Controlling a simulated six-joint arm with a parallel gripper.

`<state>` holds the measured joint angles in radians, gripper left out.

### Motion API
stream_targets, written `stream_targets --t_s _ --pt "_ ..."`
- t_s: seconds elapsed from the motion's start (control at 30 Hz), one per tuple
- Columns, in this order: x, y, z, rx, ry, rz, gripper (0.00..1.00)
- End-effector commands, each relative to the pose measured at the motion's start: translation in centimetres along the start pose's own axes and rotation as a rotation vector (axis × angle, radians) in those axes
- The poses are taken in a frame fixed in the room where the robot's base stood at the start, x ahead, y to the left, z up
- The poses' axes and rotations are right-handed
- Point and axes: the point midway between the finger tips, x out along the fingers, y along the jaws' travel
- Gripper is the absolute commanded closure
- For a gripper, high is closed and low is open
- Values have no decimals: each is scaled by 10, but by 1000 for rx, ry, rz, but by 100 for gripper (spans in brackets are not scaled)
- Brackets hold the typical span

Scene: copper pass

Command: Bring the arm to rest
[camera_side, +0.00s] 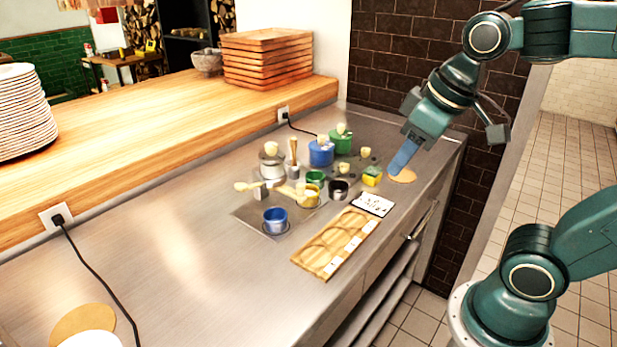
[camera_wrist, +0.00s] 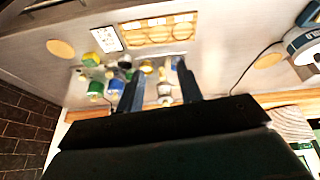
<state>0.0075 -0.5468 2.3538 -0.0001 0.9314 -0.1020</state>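My gripper (camera_side: 402,160) hangs fingers-down at the right end of the steel counter in the side view, over or just behind a round tan disc (camera_side: 402,176). Whether it touches the disc cannot be told. In the wrist view the two dark fingers of my gripper (camera_wrist: 153,78) stand well apart, with nothing held between them. Small pots and cups on the counter show beyond and between the fingers.
Several colored pots, including a blue pot (camera_side: 320,153) and a green pot (camera_side: 341,142), crowd the counter's middle. A wooden board with round hollows (camera_side: 335,243) and a white card (camera_side: 373,204) lie near the front edge. A brick wall (camera_side: 395,60) rises behind my gripper. The counter's left is mostly clear.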

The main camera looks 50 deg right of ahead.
Motion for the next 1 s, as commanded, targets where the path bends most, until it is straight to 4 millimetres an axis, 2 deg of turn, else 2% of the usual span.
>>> stream_targets --t_s 0.1,0.33,1.0 --pt "-4 -3 20 37 38 2 64" --pt "-4 -6 42 85 82 2 64" --pt "-4 -6 47 95 89 1 64"
